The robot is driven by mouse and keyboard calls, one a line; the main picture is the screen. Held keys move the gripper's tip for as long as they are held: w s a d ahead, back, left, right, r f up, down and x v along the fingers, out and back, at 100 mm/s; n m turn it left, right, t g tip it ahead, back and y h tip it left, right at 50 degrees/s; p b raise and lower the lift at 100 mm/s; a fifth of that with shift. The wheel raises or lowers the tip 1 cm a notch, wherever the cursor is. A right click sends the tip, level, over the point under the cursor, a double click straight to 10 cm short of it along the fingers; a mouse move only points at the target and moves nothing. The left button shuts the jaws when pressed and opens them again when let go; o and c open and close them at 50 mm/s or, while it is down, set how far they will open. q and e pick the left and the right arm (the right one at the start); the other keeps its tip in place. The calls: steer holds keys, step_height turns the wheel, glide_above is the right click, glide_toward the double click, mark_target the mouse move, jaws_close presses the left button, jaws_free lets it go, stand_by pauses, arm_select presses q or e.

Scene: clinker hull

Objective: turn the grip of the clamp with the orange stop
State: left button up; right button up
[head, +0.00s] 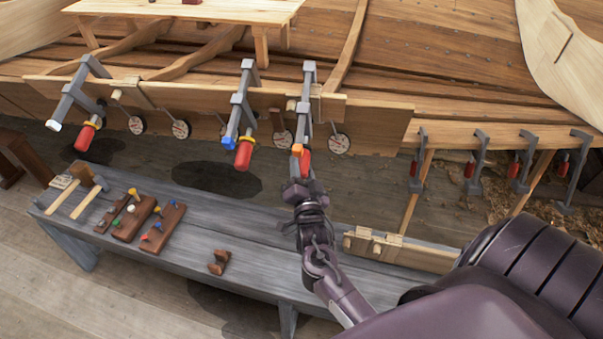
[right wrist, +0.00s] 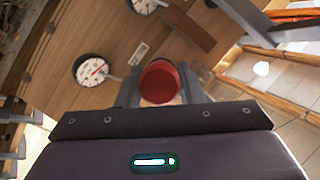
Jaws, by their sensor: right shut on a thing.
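The clamp with the orange stop (head: 297,150) is the rightmost of three large grey clamps on the plank edge, its bar hanging down. Its red grip (head: 305,163) points down toward my right gripper (head: 301,180), which is shut on it from below. In the right wrist view the round red end of the grip (right wrist: 160,82) shows between the grey fingers; the orange stop is not clear there. My left gripper is not in view.
A clamp with a blue stop (head: 228,142) and one with a white stop (head: 53,125) hang to the left. Round dials (head: 339,143) sit along the plank. Below is a grey bench (head: 200,245) with mallets and pegged blocks. Small clamps (head: 478,160) hang at right.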

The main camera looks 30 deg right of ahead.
steer(key=shift+f+m+t+y+b, duration=0.3)
steer(key=shift+m+t+y+b, duration=0.25)
steer(key=shift+m+b, duration=0.45)
steer(key=shift+r+m+t+b, duration=0.1)
steer(key=shift+m+t+b, duration=0.25)
steer(key=shift+m+b, duration=0.15)
steer(key=o, duration=1)
steer(key=shift+r, duration=0.1)
